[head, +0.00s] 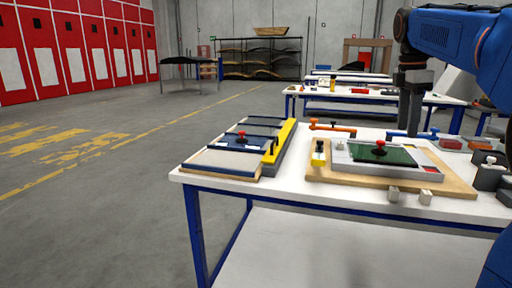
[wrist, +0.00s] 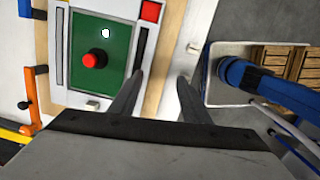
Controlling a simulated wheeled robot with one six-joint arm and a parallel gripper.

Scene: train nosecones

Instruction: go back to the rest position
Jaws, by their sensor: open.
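My gripper (wrist: 161,76) is open, with two dark fingers spread apart and nothing between them in the wrist view. In the head view it hangs at the right, above the workbench (head: 310,198). A green plate (head: 385,154) with a red knob (head: 380,146) lies in a light grey frame on a wooden board (head: 440,188). In the wrist view the green plate (wrist: 112,62) and red knob (wrist: 94,59) are left of the fingers, apart from them. The fingertips appear over the board's edge and the white bench top.
Panels with a yellow bar (head: 280,142) lie at the bench's left. An orange clamp (head: 332,128) and a blue clamp (head: 412,134) stand behind the frame. Small grey blocks (head: 394,194) sit along the board's front. Open floor (head: 110,215) lies left; more benches stand behind.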

